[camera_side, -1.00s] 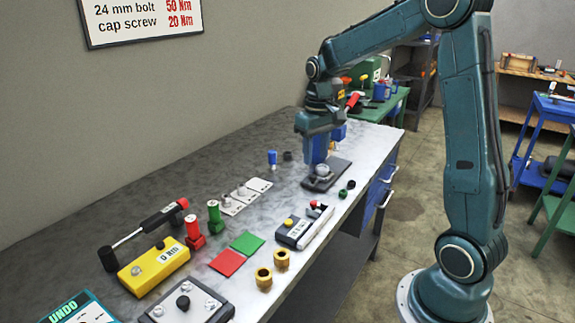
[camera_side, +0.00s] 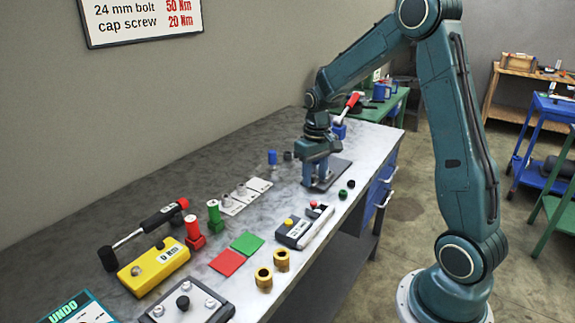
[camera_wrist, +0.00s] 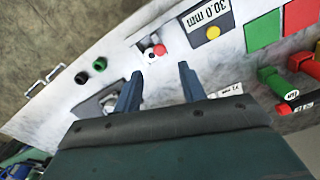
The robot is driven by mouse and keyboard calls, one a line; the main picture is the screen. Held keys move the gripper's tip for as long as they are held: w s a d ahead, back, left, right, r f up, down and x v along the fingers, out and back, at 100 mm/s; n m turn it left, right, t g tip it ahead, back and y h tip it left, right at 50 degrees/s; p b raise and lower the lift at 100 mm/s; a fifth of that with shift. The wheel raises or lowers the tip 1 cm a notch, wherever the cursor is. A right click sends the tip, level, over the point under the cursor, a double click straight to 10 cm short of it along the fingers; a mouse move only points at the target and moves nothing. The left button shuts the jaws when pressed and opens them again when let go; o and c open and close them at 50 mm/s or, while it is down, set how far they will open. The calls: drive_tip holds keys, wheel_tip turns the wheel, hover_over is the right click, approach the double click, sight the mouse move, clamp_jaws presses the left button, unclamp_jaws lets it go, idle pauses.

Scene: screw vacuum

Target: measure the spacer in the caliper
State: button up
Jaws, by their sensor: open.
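The caliper (camera_side: 297,232) lies on the bench near its front edge, with a yellow button and a white bar alongside. I cannot tell whether anything sits between the caliper's jaws. My gripper (camera_side: 318,184) points down over the dark plate, beyond the caliper. Its fingers (camera_wrist: 160,73) are open, with nothing visible between them.
The dark plate (camera_side: 340,171) is partly hidden by my gripper. Small green and black rings (camera_side: 342,194) (camera_side: 350,184) lie near the front edge. Red (camera_side: 227,262) and green (camera_side: 247,243) squares lie left of the caliper. A yellow box (camera_side: 153,270) and red and green posts stand farther left.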

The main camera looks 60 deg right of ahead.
sight(313, 202)
wheel_tip(313, 202, down, 7)
drive_tip(key=shift+f, duration=0.15)
idle(0.4)
clamp_jaws()
